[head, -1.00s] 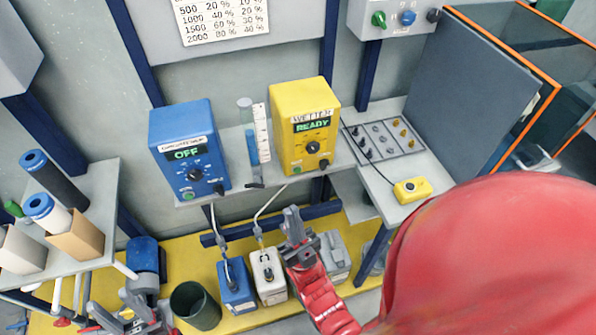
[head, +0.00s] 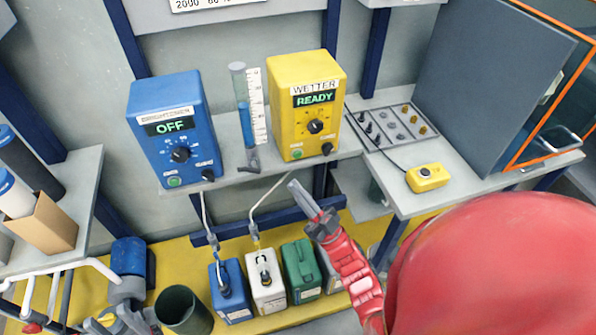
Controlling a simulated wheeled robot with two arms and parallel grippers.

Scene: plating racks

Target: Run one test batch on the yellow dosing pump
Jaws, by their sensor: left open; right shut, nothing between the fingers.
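The yellow dosing pump (head: 290,95) stands on the wall shelf, labelled WETTER. Its green display (head: 315,98) reads READY. Its front has a black dial (head: 315,126), a green button (head: 297,154) and a small black knob (head: 326,149). A yellow pendant (head: 427,178) with a round button lies on the right bench, with a dark cable running toward the pump. My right gripper (head: 296,190) is shut and empty, below the pump's front and apart from it. My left gripper (head: 112,322) is open at the bottom left edge, partly cut off.
A blue pump (head: 165,100) reading OFF and a measuring cylinder (head: 242,110) stand left of the yellow pump. Below are blue (head: 232,298), white (head: 267,290) and green (head: 301,270) canisters and a dark bin (head: 183,308). A grey panel (head: 490,75) bounds the right bench.

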